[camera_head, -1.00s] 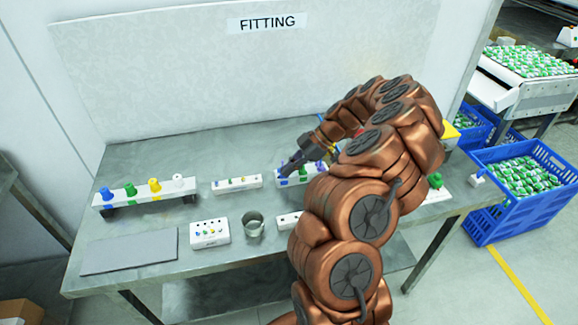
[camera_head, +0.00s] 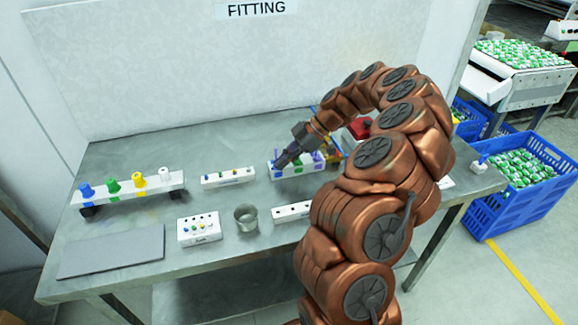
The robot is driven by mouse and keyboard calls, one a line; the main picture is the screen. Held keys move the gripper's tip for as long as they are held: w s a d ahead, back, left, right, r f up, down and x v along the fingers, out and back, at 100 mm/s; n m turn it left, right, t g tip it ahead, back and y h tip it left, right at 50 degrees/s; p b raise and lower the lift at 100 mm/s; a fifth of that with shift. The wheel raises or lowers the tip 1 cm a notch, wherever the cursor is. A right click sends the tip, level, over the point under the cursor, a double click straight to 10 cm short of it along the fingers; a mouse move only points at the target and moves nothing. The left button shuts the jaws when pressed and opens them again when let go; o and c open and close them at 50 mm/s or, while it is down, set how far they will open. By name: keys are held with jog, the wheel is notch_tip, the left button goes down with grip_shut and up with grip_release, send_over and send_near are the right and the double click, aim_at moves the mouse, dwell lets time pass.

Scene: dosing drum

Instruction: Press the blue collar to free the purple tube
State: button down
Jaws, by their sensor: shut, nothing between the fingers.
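My gripper (camera_head: 282,161) is shut and empty. It points down and left, with its fingertips over the left part of a white fitting block (camera_head: 291,172) on the bench. Blue shows on the block by the fingertips; whether this is the collar, and whether the fingers touch it, I cannot tell. A purple part (camera_head: 318,157), perhaps the purple tube, shows at the block's right end, just right of the gripper. The gripper hides part of the block.
A white rack with blue, green, yellow and white pieces (camera_head: 128,190) stands at the left. A white strip block (camera_head: 228,177), a small block (camera_head: 199,229), a metal cup (camera_head: 246,218) and a grey mat (camera_head: 112,251) share the bench. A red object (camera_head: 360,127) lies behind my arm.

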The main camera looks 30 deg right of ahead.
jog(key=shift+s+a+f, duration=0.1)
jog(key=shift+s+f, duration=0.15)
jog(key=shift+f, duration=0.5)
jog(key=v, duration=0.6)
jog(key=shift+w+r, duration=0.25)
jog(key=shift+r, duration=0.25)
jog(key=shift+v, duration=1.25)
